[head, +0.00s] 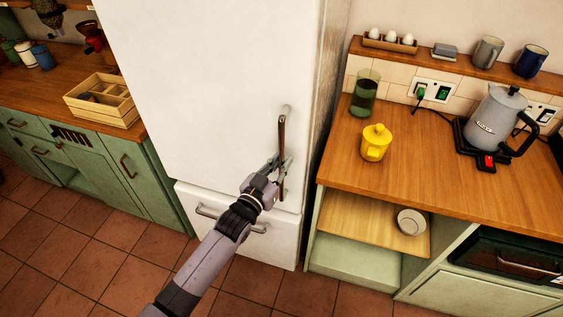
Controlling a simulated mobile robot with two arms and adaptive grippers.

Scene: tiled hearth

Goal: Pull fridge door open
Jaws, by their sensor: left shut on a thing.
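The white fridge (205,80) stands upright in the middle of the head view. Its large upper door looks shut. A vertical handle (282,135) with a dark brown grip is on the door's right side. My left gripper (279,168) is at the lower part of this handle and is shut on it. Below is a white drawer front with a horizontal metal handle (207,213), partly hidden by my left arm. My right gripper is not in view.
Green cabinets (130,165) with a wooden organiser (102,100) stand left. The tiled floor (75,240) in front is clear.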

